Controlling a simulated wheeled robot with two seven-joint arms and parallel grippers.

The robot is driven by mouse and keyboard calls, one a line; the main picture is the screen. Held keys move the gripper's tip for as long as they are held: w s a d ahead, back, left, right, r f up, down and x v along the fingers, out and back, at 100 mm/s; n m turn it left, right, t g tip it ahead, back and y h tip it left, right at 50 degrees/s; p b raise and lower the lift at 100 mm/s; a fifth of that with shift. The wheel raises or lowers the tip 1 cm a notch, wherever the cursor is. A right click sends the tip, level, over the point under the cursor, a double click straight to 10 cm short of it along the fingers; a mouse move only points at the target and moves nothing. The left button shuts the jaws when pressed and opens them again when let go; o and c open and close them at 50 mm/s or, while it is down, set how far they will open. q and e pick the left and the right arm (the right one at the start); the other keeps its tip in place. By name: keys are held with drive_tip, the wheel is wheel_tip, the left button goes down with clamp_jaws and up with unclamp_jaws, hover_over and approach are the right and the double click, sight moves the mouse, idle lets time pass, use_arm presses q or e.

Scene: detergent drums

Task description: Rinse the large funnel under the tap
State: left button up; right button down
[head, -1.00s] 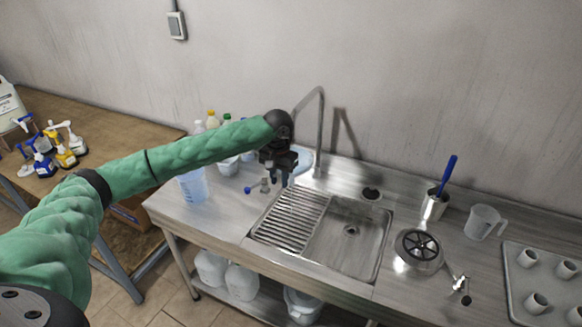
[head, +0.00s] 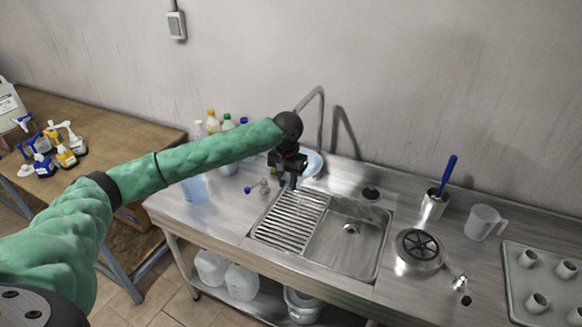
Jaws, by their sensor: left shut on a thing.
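A pale blue round thing (head: 314,163), which looks like the large funnel, shows just behind and right of my left gripper, largely hidden by it. My left gripper (head: 289,183) points down over the back of the ribbed drainboard and is shut; its hold appears to be on this thing, though the contact is hidden. The grey gooseneck tap (head: 321,125) rises behind the sink (head: 345,262), and the pale blue thing is near its base, to the left of the basin. No water stream is visible. My right gripper is not in view.
Several bottles (head: 227,122) and a pale blue container (head: 195,188) stand left of the drainboard (head: 292,217). Right of the basin are a round metal thing with a black top (head: 418,247), a metal cup with a blue-handled tool (head: 434,205) and a clear jug (head: 482,221).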

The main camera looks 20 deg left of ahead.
use_arm(q)
drive_tip(key=d, duration=1)
drive_tip(key=shift+s, duration=0.15)
idle(1.0)
drive_tip(key=shift+r, duration=0.1)
idle(0.9)
